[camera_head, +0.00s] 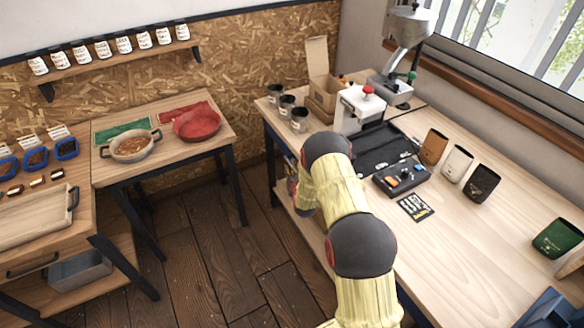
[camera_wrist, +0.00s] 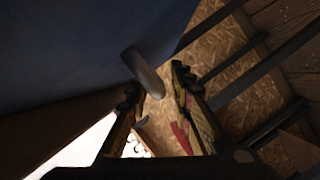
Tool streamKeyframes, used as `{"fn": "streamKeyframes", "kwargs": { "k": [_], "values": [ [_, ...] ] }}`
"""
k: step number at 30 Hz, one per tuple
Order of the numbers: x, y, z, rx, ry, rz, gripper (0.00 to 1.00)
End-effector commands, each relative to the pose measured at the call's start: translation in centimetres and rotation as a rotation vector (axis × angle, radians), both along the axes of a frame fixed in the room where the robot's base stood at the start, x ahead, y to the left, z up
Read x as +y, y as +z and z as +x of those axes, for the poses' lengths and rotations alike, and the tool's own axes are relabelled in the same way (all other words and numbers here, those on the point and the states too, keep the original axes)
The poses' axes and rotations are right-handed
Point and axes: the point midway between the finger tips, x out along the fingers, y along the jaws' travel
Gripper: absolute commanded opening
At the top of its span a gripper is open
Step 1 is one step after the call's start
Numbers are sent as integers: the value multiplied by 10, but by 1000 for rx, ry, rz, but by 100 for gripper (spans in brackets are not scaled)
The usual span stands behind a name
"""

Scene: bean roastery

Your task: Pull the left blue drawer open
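In the wrist view a dark blue flat surface (camera_wrist: 70,60), which looks like a drawer front, fills the upper left. A short grey bar handle (camera_wrist: 146,74) stands out from it. My gripper (camera_wrist: 155,82) is open, with one finger on each side of the handle's near end. I cannot tell whether either finger touches the handle. In the head view the gripper is hidden behind my arm and the workbench, and no blue drawer shows there. Which drawer this is, left or right, cannot be told from these frames.
The long workbench (camera_head: 470,255) carries a grinder (camera_head: 358,108), coffee bags and a tool case. A side table (camera_head: 205,148) with a red bowl (camera_head: 197,124) stands to the left. Bare floor (camera_head: 205,260) lies between them. Dark frame bars (camera_wrist: 262,70) cross the wrist view's right side.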

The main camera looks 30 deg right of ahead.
Motion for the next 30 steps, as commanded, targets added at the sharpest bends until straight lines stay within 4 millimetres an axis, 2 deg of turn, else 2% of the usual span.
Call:
{"fn": "streamKeyframes", "kwargs": {
  "k": [10,30],
  "values": [
    [0,0,0,0,0,0,1],
    [0,-1,-1,1,0,0,0]
  ]
}}
